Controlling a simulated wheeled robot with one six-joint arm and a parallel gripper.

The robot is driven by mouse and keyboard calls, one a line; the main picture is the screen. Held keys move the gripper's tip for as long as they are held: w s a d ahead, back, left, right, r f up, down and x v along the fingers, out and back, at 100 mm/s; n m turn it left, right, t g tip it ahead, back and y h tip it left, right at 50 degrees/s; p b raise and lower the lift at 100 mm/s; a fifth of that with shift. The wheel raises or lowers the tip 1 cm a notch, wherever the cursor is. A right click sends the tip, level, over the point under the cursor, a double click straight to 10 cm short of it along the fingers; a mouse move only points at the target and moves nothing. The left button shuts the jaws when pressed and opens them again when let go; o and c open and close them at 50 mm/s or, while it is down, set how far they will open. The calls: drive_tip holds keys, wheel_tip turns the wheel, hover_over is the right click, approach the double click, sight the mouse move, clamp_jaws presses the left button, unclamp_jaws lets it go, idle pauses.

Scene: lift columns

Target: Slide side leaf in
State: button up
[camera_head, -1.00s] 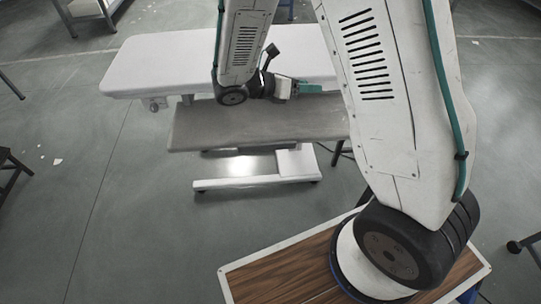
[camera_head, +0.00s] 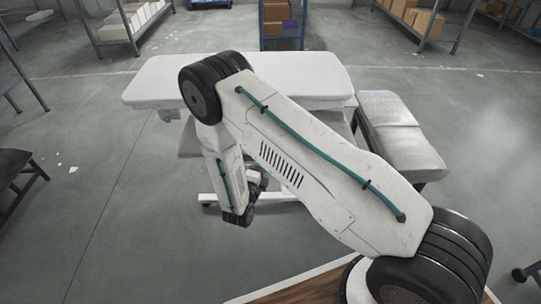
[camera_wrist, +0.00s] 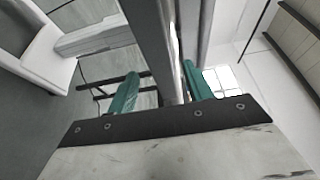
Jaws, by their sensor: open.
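The white table top (camera_head: 280,75) lies behind my arm in the head view.
A grey padded bench (camera_head: 405,140) stands close at the table's right. A dark stool (camera_head: 18,175) stands at the left. Shelves (camera_head: 125,25) with boxes line the back. The floor left of the table is mostly clear.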

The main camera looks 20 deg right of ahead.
drive_tip(key=x, duration=0.6)
drive_tip(key=shift+w+d, duration=0.1)
clamp_jaws()
